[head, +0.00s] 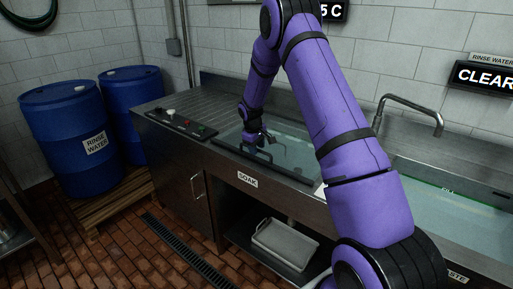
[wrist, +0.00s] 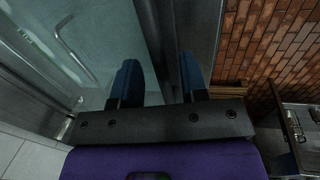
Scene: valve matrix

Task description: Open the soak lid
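The soak tank, with its SOAK label (head: 247,179), is set in the steel counter. A pale, see-through lid or water surface (head: 296,150) fills its opening; I cannot tell which from the head view. A dark bar (head: 270,168) runs along its front edge. My gripper (head: 262,139) is low over the tank, near this front edge. In the wrist view the two blue fingers (wrist: 159,82) are apart, with a dark strip (wrist: 160,40) running between them. The glassy surface (wrist: 105,40) lies left of the fingers. Whether the fingers touch the strip is unclear.
A control panel (head: 182,124) with buttons is left of the tank. A rinse basin (head: 440,190) with a tap (head: 420,108) is at right, partly behind my arm. Blue barrels (head: 70,135) stand at left on a pallet. A tray (head: 285,242) sits under the counter.

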